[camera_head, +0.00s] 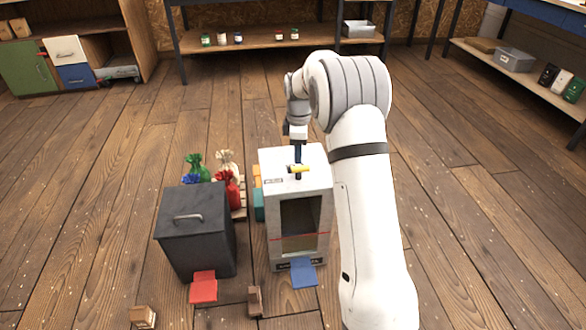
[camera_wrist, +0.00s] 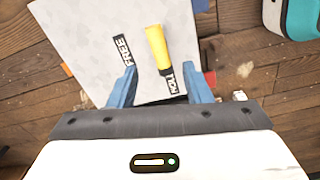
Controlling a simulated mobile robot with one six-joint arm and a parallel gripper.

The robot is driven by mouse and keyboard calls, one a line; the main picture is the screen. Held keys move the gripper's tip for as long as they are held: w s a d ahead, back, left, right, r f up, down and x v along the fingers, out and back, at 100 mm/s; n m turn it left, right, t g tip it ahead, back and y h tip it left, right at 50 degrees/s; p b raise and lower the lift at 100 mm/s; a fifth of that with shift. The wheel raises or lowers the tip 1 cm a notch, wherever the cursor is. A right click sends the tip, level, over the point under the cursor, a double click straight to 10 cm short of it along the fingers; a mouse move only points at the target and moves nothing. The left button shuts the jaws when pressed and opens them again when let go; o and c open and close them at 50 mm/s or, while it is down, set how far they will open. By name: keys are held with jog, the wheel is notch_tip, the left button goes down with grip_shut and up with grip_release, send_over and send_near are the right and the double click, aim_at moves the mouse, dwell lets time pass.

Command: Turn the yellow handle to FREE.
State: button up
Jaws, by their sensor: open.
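The yellow handle (camera_head: 303,169) lies on the top of a light grey box (camera_head: 312,185). In the wrist view the handle (camera_wrist: 157,46) runs lengthwise, its near end by a dark label (camera_wrist: 172,82) that I cannot read for certain. The FREE label (camera_wrist: 122,50) is to the left of the handle, apart from it. My gripper (camera_head: 298,158) points down over the box top. In the wrist view its blue fingers (camera_wrist: 160,82) are open, spread either side of the handle's near end, with a gap on both sides. I cannot tell their height above the box.
A dark lidded bin (camera_head: 195,235) stands left of the box, with several coloured sacks (camera_head: 226,180) behind it. A red flap (camera_head: 203,286) and a blue flap (camera_head: 303,272) are low in front. Shelves (camera_head: 280,42) line the back; the floor between is mostly clear.

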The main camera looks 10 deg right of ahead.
aim_at(298, 168)
notch_tip(298, 168, down, 8)
jog(key=b, duration=0.3)
jog(key=shift+r, duration=0.2)
jog(key=shift+c, duration=0.5)
grip_shut()
